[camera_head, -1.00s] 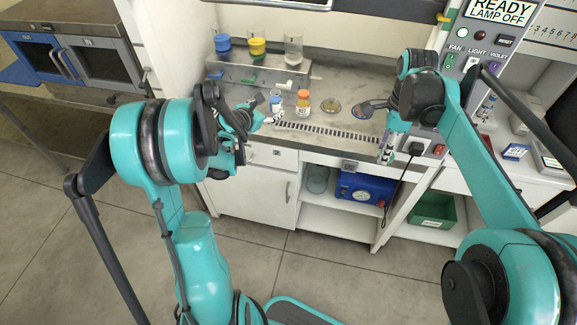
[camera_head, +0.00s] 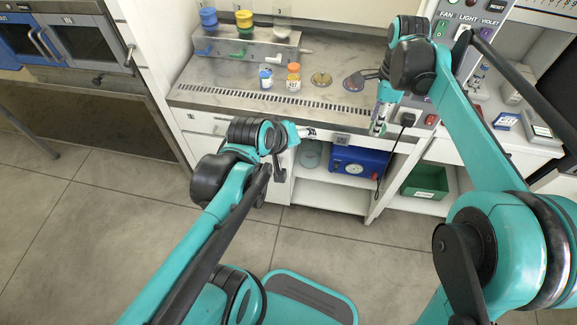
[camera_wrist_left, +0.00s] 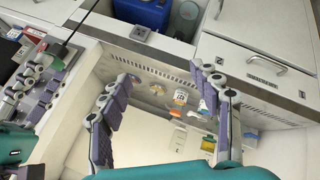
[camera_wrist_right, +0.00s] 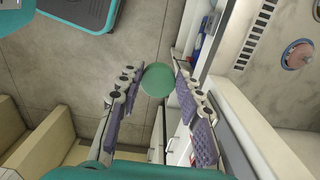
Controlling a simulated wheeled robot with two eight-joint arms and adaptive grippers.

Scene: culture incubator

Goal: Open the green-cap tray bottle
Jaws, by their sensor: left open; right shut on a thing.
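My right gripper (camera_head: 381,112) is in front of the counter's edge. The right wrist view shows its fingers (camera_wrist_right: 156,72) shut on a round green thing, seen end-on like the green cap (camera_wrist_right: 157,82). Whether a bottle body is below it is hidden. My left gripper (camera_head: 290,138) is in front of the counter, lower than its top. The left wrist view shows its fingers (camera_wrist_left: 163,72) wide apart with nothing held. An orange-cap bottle (camera_head: 293,77) and a blue-cap bottle (camera_head: 265,78) stand upright on the counter.
A metal rack (camera_head: 240,44) at the back holds blue-cap and yellow-cap vessels. Two round dishes, one amber (camera_head: 321,79) and one reddish (camera_head: 354,81), lie right of the bottles. A slotted vent (camera_head: 270,99) runs along the counter's front. A control panel stands at the right.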

